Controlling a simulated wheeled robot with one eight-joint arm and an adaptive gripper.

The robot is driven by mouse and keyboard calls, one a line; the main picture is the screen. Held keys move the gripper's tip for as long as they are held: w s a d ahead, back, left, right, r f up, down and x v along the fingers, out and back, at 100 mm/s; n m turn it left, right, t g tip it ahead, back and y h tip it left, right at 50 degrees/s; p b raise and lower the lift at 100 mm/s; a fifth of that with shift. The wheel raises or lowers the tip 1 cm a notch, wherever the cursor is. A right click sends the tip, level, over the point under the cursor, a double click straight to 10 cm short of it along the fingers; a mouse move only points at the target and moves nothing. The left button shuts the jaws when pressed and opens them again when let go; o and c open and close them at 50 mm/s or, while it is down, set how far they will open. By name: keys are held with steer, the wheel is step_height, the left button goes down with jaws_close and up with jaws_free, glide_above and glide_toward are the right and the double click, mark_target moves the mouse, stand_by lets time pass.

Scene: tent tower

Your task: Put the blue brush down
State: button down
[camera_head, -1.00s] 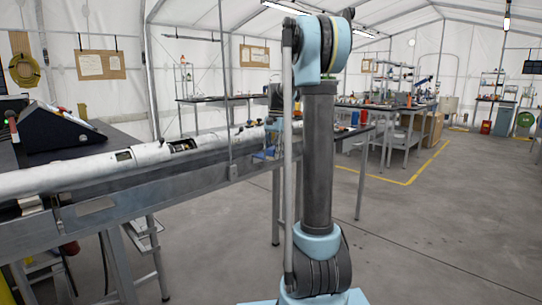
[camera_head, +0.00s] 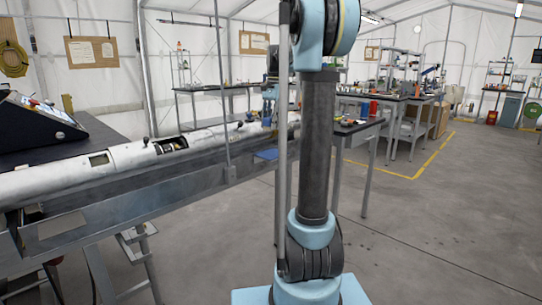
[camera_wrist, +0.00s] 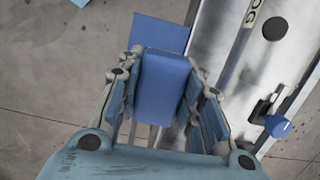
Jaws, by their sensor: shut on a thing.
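In the wrist view my gripper (camera_wrist: 160,95) is shut on the blue brush (camera_wrist: 163,85), whose plain blue block-like face shows between the two fingers. Its bristles cannot be made out. Beyond it lies a flat, darker blue plate (camera_wrist: 160,33) beside the metal trough (camera_wrist: 212,40). The brush overlaps the plate in this view; I cannot tell whether they touch. In the head view a flat blue plate (camera_head: 266,154) shows at the trough's side, left of my arm column.
A long white tube (camera_head: 110,165) with cut-out openings lies along the metal trough at left. A dark console (camera_head: 35,125) stands on the black table behind it. A small blue fitting (camera_wrist: 277,125) sits on the trough's right side. Open concrete floor (camera_head: 440,220) lies to the right.

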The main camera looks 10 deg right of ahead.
mark_target(271, 153)
steer(key=shift+d+f, duration=0.1)
steer(key=shift+f, duration=4.7)
steer(key=shift+s+f, duration=0.1)
steer(key=shift+f, duration=0.45)
steer(key=c, duration=1.2)
jaws_free()
steer(key=shift+o, duration=0.5)
steer(key=shift+f, duration=0.15)
steer(key=shift+r, duration=0.2)
steer(key=r, duration=0.6)
steer(key=w+d+r, duration=0.1)
steer(key=r, duration=0.5)
steer(key=d+r, duration=0.1)
steer(key=r, duration=0.5)
steer(key=shift+w, duration=0.35)
